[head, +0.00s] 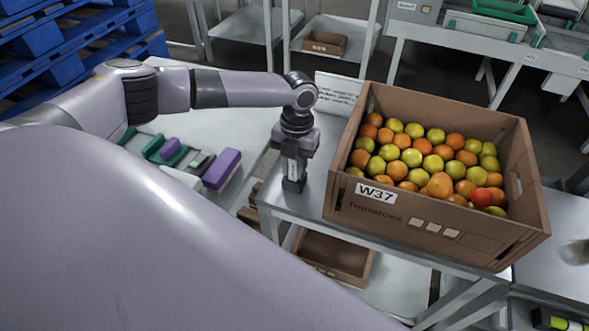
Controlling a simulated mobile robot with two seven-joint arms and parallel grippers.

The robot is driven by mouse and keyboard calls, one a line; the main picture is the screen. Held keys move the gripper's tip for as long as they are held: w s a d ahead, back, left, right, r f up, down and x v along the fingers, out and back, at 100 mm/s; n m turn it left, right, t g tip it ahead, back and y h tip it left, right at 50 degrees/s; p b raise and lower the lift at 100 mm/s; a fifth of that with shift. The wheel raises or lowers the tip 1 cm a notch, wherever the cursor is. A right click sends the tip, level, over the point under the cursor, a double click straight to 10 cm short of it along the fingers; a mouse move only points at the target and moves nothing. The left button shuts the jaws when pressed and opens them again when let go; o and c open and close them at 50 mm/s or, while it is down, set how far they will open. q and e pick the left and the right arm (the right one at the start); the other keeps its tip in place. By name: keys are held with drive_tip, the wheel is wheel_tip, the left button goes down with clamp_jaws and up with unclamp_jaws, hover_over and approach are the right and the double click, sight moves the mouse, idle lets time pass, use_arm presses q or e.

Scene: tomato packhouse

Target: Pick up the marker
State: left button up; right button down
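My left gripper (293,184) points straight down over the left end of the metal table (318,150), to the left of the tomato crate. Its fingers are dark and small here, and I cannot tell whether they are apart or hold anything. I cannot make out a marker for certain; it may be hidden by the gripper or my arm. My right gripper is not in view.
A cardboard crate (390,222) labelled W37, full of red, orange and yellow-green tomatoes, stands just right of the gripper. A white printed card (338,92) stands behind it. A purple block (222,168) lies at left. Blue pallets (85,45) are stacked upper left.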

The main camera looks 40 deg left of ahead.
use_arm(q)
wheel_tip(320, 180, up, 10)
drive_tip(key=shift+p, duration=0.55)
drive_tip(key=shift+r, duration=0.3)
wheel_tip(320, 180, up, 4)
drive_tip(key=p, duration=0.6)
drive_tip(key=shift+r, duration=0.25)
drive_tip(key=shift+s+d, duration=0.1)
